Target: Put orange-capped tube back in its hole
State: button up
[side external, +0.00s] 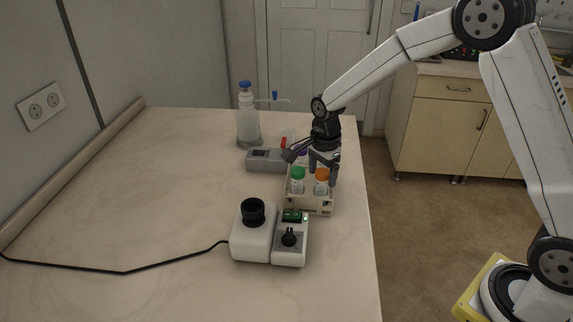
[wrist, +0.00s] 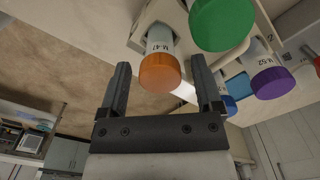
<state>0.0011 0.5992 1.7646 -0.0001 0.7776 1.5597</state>
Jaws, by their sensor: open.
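The orange-capped tube (side external: 322,175), labelled M-47, stands upright at the right of the pale rack (side external: 310,210), beside a green-capped tube (side external: 298,174). In the wrist view its orange cap (wrist: 160,73) lies between the two fingertips in the picture, with a gap on each side. The fingers (wrist: 160,62) show spread and hold nothing. How deep the tube sits in its hole is hard to tell, as the rack's upper part is partly hidden.
A purple-capped tube (wrist: 272,83) and a blue cap (wrist: 237,86) are close by. A grey device (side external: 262,160) and a wash bottle (side external: 247,122) stand behind. A white mixer-like device (side external: 252,235) stands in front. The table's left side is clear except for a cable.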

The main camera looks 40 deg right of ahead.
notch_tip(320, 180, up, 10)
jog(key=shift+r, duration=0.15)
dwell(0.3)
dwell(0.5)
jog(key=shift+s+f+n, duration=0.25)
jog(key=shift+s+n, duration=0.35)
jog(key=shift+s, duration=0.05)
jog(key=s+f+n+t, duration=0.1)
jog(key=s+f+n, duration=0.2)
jog(key=s+n, duration=0.5)
jog(key=s+f+n+t, duration=0.1)
jog(key=s+f+n, duration=0.3)
jog(key=s+n, duration=0.4)
jog(key=shift+s+n+t, duration=0.3)
jog(key=shift+s, duration=0.2)
